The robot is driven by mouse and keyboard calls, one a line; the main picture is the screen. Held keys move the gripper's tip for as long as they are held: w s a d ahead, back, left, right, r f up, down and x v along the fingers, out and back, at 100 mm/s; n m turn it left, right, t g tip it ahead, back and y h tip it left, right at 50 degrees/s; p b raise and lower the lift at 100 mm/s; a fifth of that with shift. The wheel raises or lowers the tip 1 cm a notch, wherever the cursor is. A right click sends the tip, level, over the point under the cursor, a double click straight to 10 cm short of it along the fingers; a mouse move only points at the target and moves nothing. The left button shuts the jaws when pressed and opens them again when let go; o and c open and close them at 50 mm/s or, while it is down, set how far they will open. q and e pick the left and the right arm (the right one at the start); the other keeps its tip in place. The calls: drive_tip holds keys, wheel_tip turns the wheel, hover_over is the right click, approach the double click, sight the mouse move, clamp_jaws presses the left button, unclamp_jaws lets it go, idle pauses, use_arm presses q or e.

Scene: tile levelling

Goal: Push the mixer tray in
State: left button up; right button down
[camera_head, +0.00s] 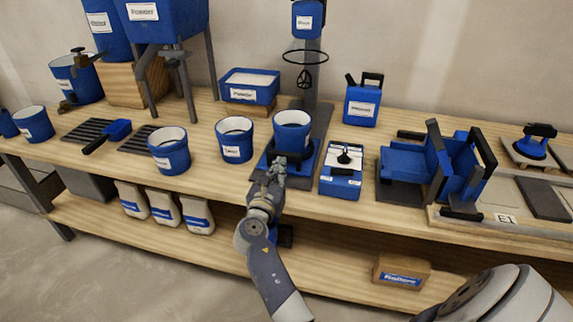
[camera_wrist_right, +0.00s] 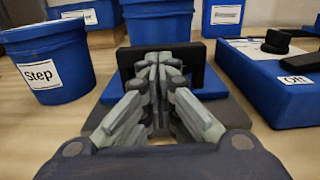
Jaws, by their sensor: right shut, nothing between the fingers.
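The mixer has a grey column with a blue head (camera_head: 307,20) and a ring with a beater below it. Its blue tray (camera_head: 305,160) is at the column's foot and carries a blue bucket (camera_head: 292,133). In the right wrist view the tray (camera_wrist_right: 207,84) has a black upright bar (camera_wrist_right: 195,62) at its front. My right gripper (camera_head: 278,166) is shut and empty at the tray's front edge. In the wrist view its fingertips (camera_wrist_right: 158,60) are in front of the bar; contact is unclear. The gripper hides part of the tray. My left gripper is not in view.
A bucket labelled Step (camera_wrist_right: 56,62) stands left of the tray. A blue scale-like box (camera_head: 340,180) sits close on its right. A blue jerrycan (camera_head: 362,100) stands behind. More buckets (camera_head: 170,152) and a blue clamp-like device (camera_head: 440,165) occupy the bench.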

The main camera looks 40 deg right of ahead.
drive_tip(key=shift+w, duration=0.1)
idle(0.3)
drive_tip(key=shift+w+d+r, duration=0.15)
drive_tip(key=shift+w+d, duration=0.05)
drive_tip(key=shift+d, duration=0.1)
drive_tip(key=x, duration=0.4)
drive_tip(key=shift+p, duration=0.3)
drive_tip(key=shift+s, duration=0.1)
